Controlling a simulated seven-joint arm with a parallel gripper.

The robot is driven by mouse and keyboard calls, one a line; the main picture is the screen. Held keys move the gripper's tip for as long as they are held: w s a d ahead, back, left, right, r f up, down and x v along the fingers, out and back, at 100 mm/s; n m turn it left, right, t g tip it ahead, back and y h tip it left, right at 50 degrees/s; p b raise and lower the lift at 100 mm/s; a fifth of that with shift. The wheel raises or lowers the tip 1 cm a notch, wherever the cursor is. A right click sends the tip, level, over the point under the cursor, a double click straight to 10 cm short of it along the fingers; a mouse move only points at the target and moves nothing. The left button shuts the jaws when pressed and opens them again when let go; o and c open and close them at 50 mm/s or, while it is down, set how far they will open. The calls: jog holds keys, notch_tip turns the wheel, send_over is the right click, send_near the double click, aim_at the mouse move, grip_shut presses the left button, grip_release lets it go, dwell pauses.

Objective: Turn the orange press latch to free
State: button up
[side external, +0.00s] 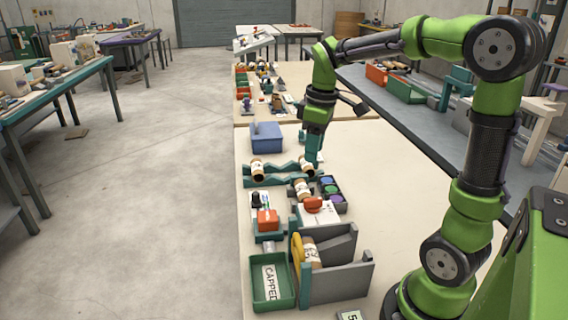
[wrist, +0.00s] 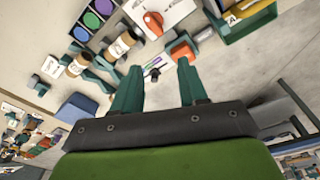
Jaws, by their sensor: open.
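An orange-red turning handle (side external: 313,205) sits on a white box (side external: 322,217) with small dark markings, at the middle of the bench. In the wrist view the handle (wrist: 153,22) lies across the white panel near the top; I cannot read its setting. A separate orange block (side external: 267,220) stands to its left beside a black knob, and the block also shows in the wrist view (wrist: 183,50). My gripper (side external: 314,161) is above the teal rack, behind the handle and apart from it. In the wrist view its two teal fingers (wrist: 160,68) are spread, with nothing held.
Labelled rolls (side external: 257,170) rest on the teal rack (side external: 268,181). A tray of coloured discs (side external: 330,189) stands close behind the white box. A green tray (side external: 272,300) marked CAPPED and a grey holder (side external: 340,283) are in front. A blue box (side external: 267,137) stands behind.

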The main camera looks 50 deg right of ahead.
aim_at(313, 199)
jog(key=f+n, duration=0.2)
jog(key=f, duration=0.3)
jog(key=d+f+n, duration=0.1)
jog(key=f, duration=0.4)
jog(key=f+n+g, duration=0.1)
jog(key=f+n, duration=0.1)
jog(key=f, duration=0.3)
jog(key=shift+w+d+f+n, duration=0.15)
jog(key=shift+w+d+n, duration=0.05)
jog(key=shift+d+n, duration=0.1)
jog(key=shift+c, duration=0.4)
grip_shut()
